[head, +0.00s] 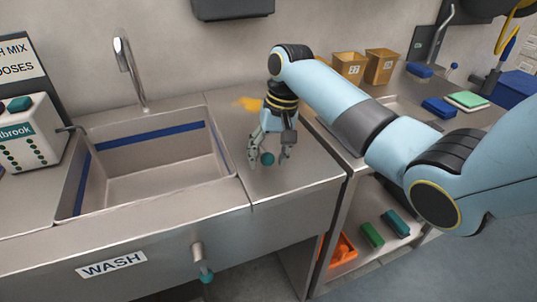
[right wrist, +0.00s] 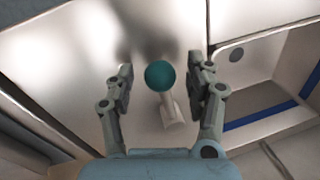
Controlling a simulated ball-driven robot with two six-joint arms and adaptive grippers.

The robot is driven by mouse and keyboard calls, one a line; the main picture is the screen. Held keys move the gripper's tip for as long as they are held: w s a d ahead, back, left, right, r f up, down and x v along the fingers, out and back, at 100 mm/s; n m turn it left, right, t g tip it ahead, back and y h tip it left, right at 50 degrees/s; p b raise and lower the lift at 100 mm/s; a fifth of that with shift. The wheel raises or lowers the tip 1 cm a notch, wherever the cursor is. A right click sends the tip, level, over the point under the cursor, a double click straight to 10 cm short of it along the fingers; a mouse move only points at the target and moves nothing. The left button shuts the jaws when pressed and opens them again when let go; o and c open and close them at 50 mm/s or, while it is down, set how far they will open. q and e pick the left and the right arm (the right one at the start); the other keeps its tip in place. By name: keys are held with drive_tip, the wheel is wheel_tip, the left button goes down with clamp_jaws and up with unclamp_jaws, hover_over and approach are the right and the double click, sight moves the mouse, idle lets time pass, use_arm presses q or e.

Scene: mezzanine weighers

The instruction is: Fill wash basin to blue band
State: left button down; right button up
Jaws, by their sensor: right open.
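The wash basin (head: 150,185) is a steel sink at the left with a blue band (head: 155,137) around its inner walls. No water shows in it. A curved tap (head: 127,70) stands behind it, with no stream visible. My right gripper (head: 270,157) is open over the counter right of the basin. A teal ball knob (head: 267,158) is between its fingers. In the right wrist view the knob (right wrist: 160,75) sits on a pale stem, with a gap to the finger on each side. A second teal knob lever (head: 206,275) is on the front panel. My left gripper is out of view.
A white dispenser box (head: 28,135) with teal buttons stands left of the basin. A WASH label (head: 111,265) is on the front panel. Cardboard boxes (head: 381,66), a blue tray (head: 439,108) and an orange bin (head: 343,250) are at the right. A yellow spill (head: 247,103) marks the counter back.

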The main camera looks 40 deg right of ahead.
clamp_jaws()
idle(0.3)
drive_tip(key=shift+d, duration=0.1)
